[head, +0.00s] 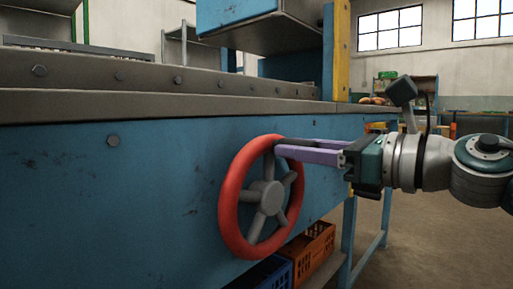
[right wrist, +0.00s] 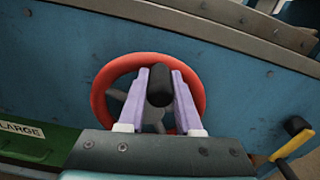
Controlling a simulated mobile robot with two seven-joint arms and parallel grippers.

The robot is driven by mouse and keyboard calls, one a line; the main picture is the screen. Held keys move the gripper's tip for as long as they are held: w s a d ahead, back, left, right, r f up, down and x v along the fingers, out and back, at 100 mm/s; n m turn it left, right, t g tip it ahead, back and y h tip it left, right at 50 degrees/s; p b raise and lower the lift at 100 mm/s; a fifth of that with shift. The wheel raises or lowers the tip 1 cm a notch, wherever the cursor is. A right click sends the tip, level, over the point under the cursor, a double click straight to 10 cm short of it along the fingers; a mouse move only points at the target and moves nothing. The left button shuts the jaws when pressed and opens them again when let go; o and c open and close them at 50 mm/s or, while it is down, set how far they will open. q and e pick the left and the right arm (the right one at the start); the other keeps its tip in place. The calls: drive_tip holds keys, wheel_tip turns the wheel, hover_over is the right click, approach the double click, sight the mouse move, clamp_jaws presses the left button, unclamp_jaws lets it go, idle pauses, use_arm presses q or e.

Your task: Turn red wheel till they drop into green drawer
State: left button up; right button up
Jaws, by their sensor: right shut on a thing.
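The red wheel (head: 229,205) with grey spokes is mounted on the front of the blue machine. It also shows in the right wrist view (right wrist: 101,88). My right gripper (head: 290,149) reaches the top of the wheel from the right. Its purple fingers are shut on the wheel's dark handle (right wrist: 160,86), one finger on each side. Part of a green surface (right wrist: 45,148), perhaps the green drawer, shows at the left of the right wrist view, with a white label reading "LARGE". My left gripper is not in view.
A blue crate (head: 266,272) and an orange crate (head: 314,252) stand low behind the wheel. A yellow lever (right wrist: 294,144) with a black grip is at the right of the right wrist view. Open floor (head: 430,250) lies to the right of the machine.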

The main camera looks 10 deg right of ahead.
clamp_jaws()
drive_tip(key=shift+w+d, duration=0.1)
drive_tip(key=shift+d, duration=0.05)
idle(0.9)
